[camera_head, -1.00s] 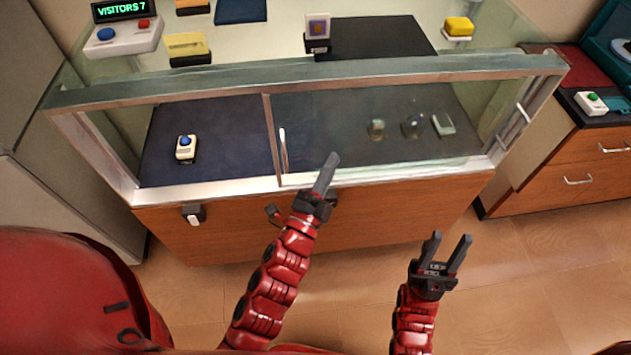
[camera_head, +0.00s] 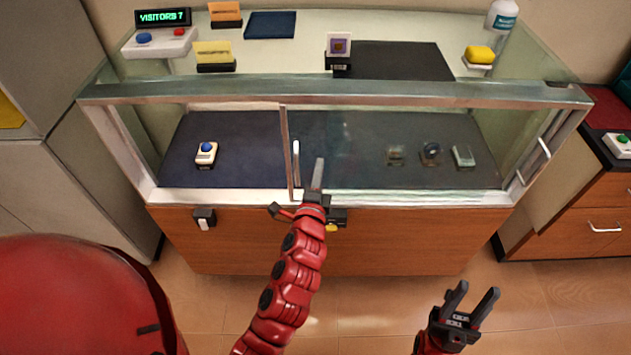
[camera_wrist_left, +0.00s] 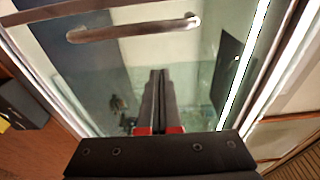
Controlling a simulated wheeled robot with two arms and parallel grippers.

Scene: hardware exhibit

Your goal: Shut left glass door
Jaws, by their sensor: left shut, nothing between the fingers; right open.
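The display case has a glass door (camera_head: 350,140) whose upright metal frame (camera_head: 286,150) stands just left of the case's middle. A slim upright handle (camera_head: 296,160) sits beside that frame; the handle also shows in the left wrist view (camera_wrist_left: 135,30). The glass covers the right part of the front; the left part looks uncovered. My left gripper (camera_head: 319,168) is shut and empty, just right of the handle, in front of the glass. Its fingers (camera_wrist_left: 160,85) point at the pane; contact cannot be told. My right gripper (camera_head: 473,293) is open and empty, low at the right.
A second handle (camera_head: 537,160) is at the case's right end. A device with a blue button (camera_head: 206,153) stands inside at left; several small items are inside at right. A black lock-like piece (camera_head: 204,218) hangs on the wooden front. Floor (camera_head: 380,310) is clear before the case.

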